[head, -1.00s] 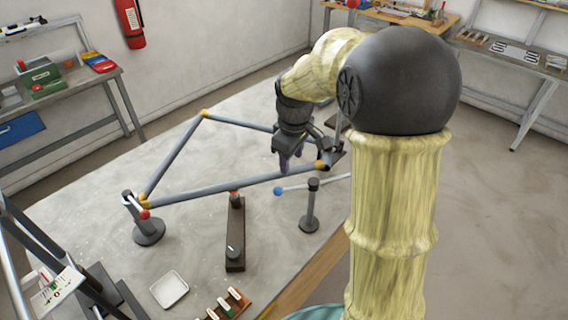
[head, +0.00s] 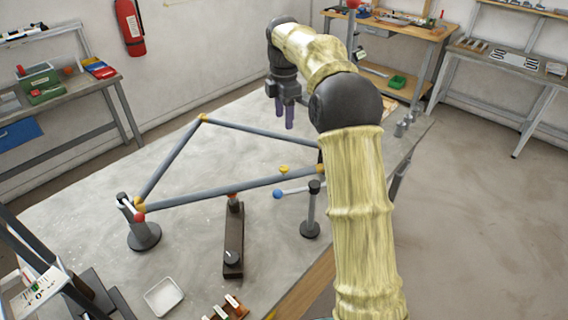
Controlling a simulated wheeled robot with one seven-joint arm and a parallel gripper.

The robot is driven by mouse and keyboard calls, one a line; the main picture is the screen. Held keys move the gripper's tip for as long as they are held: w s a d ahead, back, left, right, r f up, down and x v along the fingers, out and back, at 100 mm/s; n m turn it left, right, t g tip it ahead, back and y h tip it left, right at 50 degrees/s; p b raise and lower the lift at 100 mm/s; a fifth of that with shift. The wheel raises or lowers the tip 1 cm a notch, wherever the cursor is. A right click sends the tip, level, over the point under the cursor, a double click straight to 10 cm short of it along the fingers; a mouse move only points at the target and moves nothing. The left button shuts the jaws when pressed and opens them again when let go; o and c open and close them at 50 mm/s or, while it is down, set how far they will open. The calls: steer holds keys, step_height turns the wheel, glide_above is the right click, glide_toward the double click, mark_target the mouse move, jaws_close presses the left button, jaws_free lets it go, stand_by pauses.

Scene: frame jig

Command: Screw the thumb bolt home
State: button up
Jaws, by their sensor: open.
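A small yellow piece that looks like the thumb bolt (head: 283,169) stands at the upper edge of the lower tube of the grey frame (head: 215,191), towards its right end. How deep it sits I cannot tell. The triangular frame has yellow corner joints and rests in the jig above the table. My gripper (head: 285,119) points down with its two purple fingers apart, open and empty. In the picture it is above the bolt, clear of it.
A post with a blue-ended lever (head: 278,194) stands just below the bolt in view. A dark post stand (head: 143,236) holds the left corner. A dark block (head: 234,240), a white dish (head: 164,297) and a small rack (head: 228,308) lie in front.

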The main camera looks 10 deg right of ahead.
mark_target(284, 167)
step_height(284, 167, down, 18)
steer(key=shift+r, duration=0.25)
stand_by(0.5)
steer(key=c, duration=1)
